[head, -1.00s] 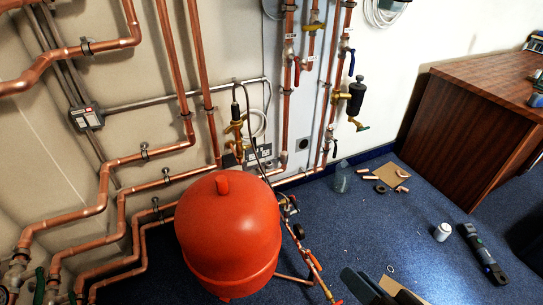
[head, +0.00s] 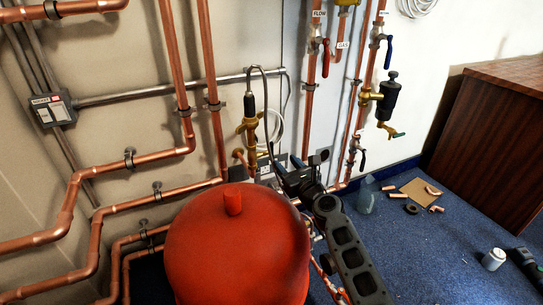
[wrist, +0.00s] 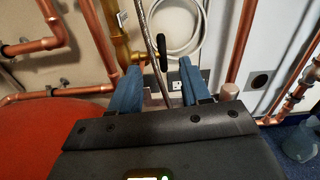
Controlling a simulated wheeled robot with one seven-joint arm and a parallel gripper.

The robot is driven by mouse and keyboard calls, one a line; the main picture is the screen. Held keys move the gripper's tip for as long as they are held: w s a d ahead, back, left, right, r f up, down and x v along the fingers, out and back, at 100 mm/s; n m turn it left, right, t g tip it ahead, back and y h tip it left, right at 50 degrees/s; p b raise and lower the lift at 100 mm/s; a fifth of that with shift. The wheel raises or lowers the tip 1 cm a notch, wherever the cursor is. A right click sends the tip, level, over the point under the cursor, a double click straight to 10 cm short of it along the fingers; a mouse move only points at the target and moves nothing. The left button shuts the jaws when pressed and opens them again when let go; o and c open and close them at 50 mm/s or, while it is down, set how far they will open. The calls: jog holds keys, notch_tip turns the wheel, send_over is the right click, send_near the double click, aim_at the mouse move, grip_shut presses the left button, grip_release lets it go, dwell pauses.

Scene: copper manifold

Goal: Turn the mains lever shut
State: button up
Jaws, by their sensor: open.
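No label reading mains is legible. In the wrist view a short black lever (wrist: 162,53) stands at the end of a brass valve (wrist: 121,40) on the wall pipework. The brass body also shows in the head view (head: 250,125), where its lever is hard to make out. My gripper (wrist: 158,82) is open with its two blue fingers apart and pointing at the wall. The lever appears between and beyond the fingertips, apart from them as far as I can tell. In the head view my gripper (head: 290,178) is just right of the red tank, partly merged with dark fittings.
A red tank (head: 238,250) stands close beside my arm. A grey braided hose (wrist: 154,45) crosses the view between my fingers. Copper pipes (head: 205,70) run along the wall. A red lever (head: 326,58) and a blue lever (head: 389,52) sit higher right.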

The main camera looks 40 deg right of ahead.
aim_at(272, 146)
jog(key=shift+m, duration=0.4)
jog(key=shift+b+x, duration=1.55)
jog(key=shift+x, duration=3.05)
jog(key=shift+r, duration=0.15)
jog(key=shift+c, duration=0.3)
grip_shut()
